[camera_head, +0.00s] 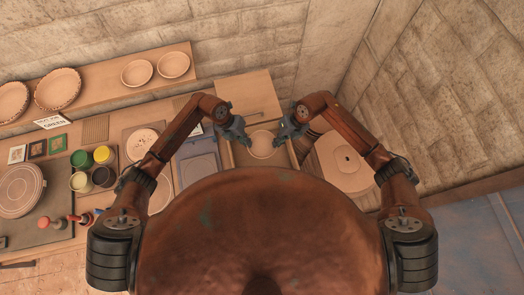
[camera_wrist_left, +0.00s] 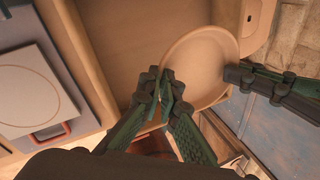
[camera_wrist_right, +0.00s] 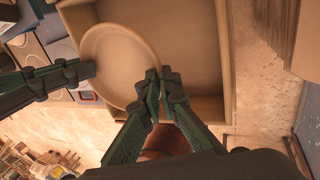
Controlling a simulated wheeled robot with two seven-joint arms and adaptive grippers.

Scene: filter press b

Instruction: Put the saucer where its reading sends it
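The saucer (camera_head: 262,144), a plain pale tan round dish, is held level between my two grippers over an open wooden drawer or box (camera_head: 239,157). My left gripper (camera_head: 236,130) is shut on its left rim; in the left wrist view the fingers pinch the edge of the saucer (camera_wrist_left: 203,62). My right gripper (camera_head: 287,129) is shut on the opposite rim, and the right wrist view shows its fingers at the edge of the saucer (camera_wrist_right: 118,62). A small sign (camera_head: 52,121) at the left reads GREEN in its lower line; its upper line is too small to read.
Several paint cups, including a green one (camera_head: 80,159), stand on the left bench beside framed swatches (camera_head: 37,149). A shelf (camera_head: 105,85) with bowls runs along the wall. A wooden lidded bin (camera_head: 343,165) stands right. A blue-grey panel (camera_head: 197,163) lies left of the drawer.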

